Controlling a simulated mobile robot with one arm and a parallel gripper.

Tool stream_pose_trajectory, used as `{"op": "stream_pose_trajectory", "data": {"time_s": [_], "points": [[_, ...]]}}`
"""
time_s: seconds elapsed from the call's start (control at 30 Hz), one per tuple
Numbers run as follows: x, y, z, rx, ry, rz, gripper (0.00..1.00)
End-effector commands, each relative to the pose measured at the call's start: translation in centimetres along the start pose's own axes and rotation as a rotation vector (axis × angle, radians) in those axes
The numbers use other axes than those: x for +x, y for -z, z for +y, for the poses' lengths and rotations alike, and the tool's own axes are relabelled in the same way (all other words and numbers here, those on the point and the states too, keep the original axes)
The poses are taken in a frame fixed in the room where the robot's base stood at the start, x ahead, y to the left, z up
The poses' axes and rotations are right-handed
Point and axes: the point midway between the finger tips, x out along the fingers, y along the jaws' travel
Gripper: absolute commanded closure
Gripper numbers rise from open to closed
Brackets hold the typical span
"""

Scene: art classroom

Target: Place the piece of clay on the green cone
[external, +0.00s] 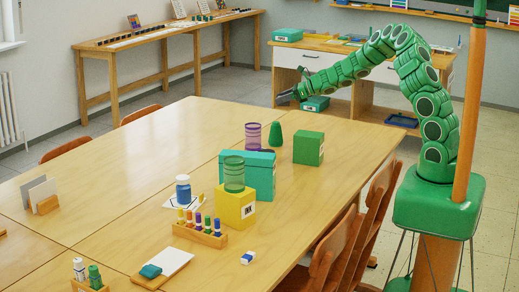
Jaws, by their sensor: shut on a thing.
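The green cone (275,136) stands upright on the long wooden table, between a purple see-through cylinder and a green box. My gripper (283,98) is in the air at the end of my outstretched green arm, above the cone in the picture and a little to its right. The gap between gripper and cone is clear. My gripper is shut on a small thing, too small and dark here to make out. I cannot pick out the piece of clay for certain anywhere in view.
Near the cone stand the green box (308,148), the purple cylinder (253,136), a teal box (262,178) and a yellow box (235,208) bearing a green cylinder (234,174). Chairs (340,245) line the near edge. The table's left half (130,160) is mostly free.

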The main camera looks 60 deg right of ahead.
Motion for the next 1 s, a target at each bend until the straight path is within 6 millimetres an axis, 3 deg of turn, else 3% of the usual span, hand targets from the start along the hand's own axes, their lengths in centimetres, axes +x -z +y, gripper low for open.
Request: {"op": "stream_pose_trajectory", "data": {"time_s": [0.4, 0.87, 1.0], "points": [[3.7, 2.9, -2.0, 0.002, 0.0, 0.003, 0.77], [5.2, 3.8, -3.0, 0.001, 0.004, 0.001, 0.77], [5.8, 5.2, -3.0, 0.005, 0.003, 0.004, 0.77]]}}
